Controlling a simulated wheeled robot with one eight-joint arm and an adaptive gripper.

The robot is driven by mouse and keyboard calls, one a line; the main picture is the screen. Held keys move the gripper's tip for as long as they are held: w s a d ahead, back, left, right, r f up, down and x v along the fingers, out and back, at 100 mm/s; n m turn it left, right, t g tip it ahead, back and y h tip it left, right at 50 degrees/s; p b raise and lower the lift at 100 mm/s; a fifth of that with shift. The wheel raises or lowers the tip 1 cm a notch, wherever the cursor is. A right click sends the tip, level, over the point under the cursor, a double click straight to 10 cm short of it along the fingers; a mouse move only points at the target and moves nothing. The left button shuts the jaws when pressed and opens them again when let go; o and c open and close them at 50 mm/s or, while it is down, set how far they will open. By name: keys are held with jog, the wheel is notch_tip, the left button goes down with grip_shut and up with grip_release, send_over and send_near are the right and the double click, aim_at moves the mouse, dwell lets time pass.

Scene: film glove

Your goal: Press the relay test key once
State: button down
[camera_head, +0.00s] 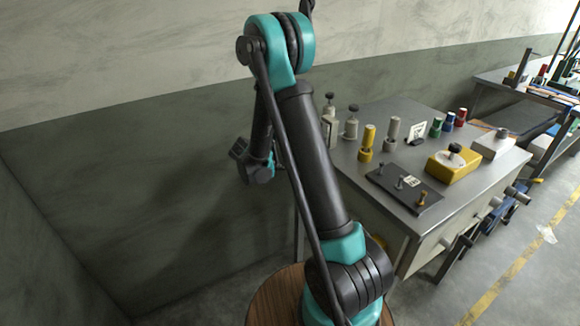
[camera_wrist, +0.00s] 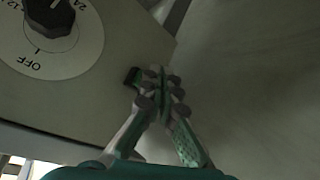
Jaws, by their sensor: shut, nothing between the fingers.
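In the wrist view, my gripper (camera_wrist: 163,76) is shut and empty, its fingertips close to the edge of a pale panel (camera_wrist: 110,95). A small dark key-like piece (camera_wrist: 132,76) with a greenish edge shows on the panel just left of the fingertips; I take it for the relay test key, but no label on it is readable. I cannot tell whether the fingertips touch it. In the head view the gripper's fingertips cannot be made out.
In the head view, a grey metal bench (camera_head: 375,118) stands to the right of my arm. It carries a yellow box (camera_head: 440,166) with a dark knob, a black plate (camera_head: 390,187) with small posts, and several cylindrical pieces. A green-grey wall (camera_head: 120,190) is behind.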

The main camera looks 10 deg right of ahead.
jog(key=shift+d, duration=0.1)
dwell(0.3)
jog(key=shift+w+d, duration=0.1)
jog(key=shift+d, duration=0.2)
jog(key=shift+w+d, duration=0.15)
jog(key=shift+d, duration=0.3)
dwell(0.8)
jog(key=shift+a, duration=0.1)
jog(key=shift+s+a, duration=0.3)
jog(key=shift+a, duration=0.45)
jog(key=a, duration=0.1)
jog(key=s+a, duration=0.1)
jog(key=a, duration=0.2)
jog(key=shift+s+a, duration=0.25)
jog(key=shift+a, duration=0.1)
dwell(0.6)
